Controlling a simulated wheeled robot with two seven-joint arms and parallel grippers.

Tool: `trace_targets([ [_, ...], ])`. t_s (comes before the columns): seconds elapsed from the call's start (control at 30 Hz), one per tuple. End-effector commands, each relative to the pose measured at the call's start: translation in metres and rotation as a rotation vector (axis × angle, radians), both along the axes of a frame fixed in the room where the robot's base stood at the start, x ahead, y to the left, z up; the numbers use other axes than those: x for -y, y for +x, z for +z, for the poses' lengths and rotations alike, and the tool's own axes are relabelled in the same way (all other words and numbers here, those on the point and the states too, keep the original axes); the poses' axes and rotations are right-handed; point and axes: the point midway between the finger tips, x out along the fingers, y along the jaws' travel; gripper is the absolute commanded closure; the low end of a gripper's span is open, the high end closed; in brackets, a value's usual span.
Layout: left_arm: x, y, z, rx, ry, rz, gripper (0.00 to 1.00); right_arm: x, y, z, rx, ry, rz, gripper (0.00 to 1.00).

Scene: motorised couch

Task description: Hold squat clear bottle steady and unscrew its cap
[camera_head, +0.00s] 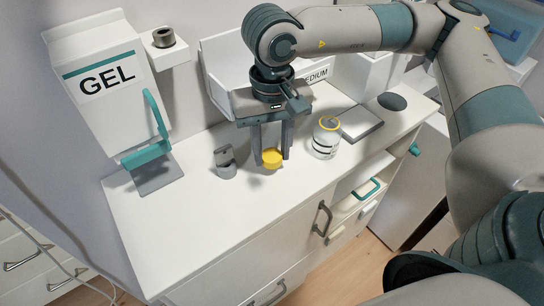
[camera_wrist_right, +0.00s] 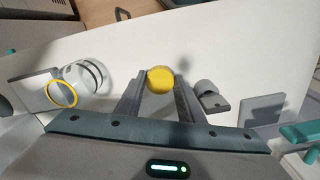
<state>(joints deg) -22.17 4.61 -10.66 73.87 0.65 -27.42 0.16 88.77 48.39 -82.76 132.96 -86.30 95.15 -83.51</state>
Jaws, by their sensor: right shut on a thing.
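The squat bottle (camera_head: 325,142) stands upright on the white counter, right of my right gripper. It is pale with dark bands and a yellow ring around its top, and no cap shows on it. It also shows at the left of the right wrist view (camera_wrist_right: 84,76). My right gripper (camera_head: 271,154) points down and is shut on a round yellow cap (camera_head: 272,159), held between the fingertips low over the counter. The cap shows between the fingers in the wrist view (camera_wrist_right: 160,79). I cannot tell whether it touches the counter. My left gripper is not in view.
A small grey metal fixture (camera_head: 225,163) stands just left of the gripper. A GEL dispenser (camera_head: 108,85) with a teal lever is further left. A flat grey plate (camera_head: 360,122) lies behind the bottle. The MEDIUM bin (camera_head: 222,72) stands behind. The counter's front left (camera_head: 205,215) is clear.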

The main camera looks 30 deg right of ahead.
Motion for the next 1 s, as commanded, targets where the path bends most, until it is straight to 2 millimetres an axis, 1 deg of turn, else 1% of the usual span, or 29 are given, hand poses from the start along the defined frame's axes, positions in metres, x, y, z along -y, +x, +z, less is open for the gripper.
trace_targets([
  [0.1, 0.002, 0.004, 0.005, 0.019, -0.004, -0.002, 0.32, 0.001, -0.001, -0.014, -0.003, -0.001, -0.001, 0.92],
  [0.23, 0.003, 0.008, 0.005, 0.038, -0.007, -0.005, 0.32, 0.001, -0.001, -0.026, -0.002, -0.002, 0.0, 0.92],
  [0.37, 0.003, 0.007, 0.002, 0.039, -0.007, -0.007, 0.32, 0.0, 0.0, -0.029, 0.0, 0.0, 0.0, 0.92],
  [0.57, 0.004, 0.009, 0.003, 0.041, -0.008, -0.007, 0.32, 0.0, 0.0, -0.03, 0.0, 0.0, 0.0, 0.92],
  [0.73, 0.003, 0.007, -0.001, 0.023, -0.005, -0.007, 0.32, 0.0, 0.0, -0.032, -0.001, -0.001, 0.0, 0.92],
  [0.77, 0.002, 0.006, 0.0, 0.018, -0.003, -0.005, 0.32, 0.0, 0.0, -0.032, 0.0, -0.001, 0.0, 0.63],
  [0.8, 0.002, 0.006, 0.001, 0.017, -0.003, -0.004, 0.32, 0.0, 0.0, -0.031, -0.001, -0.001, 0.0, 0.54],
  [0.83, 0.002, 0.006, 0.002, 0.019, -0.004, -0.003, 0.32, 0.0, 0.0, -0.031, -0.001, -0.001, 0.0, 0.47],
  [1.0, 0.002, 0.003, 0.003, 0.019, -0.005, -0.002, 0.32, 0.0, 0.0, -0.031, -0.001, -0.001, 0.0, 0.47],
])
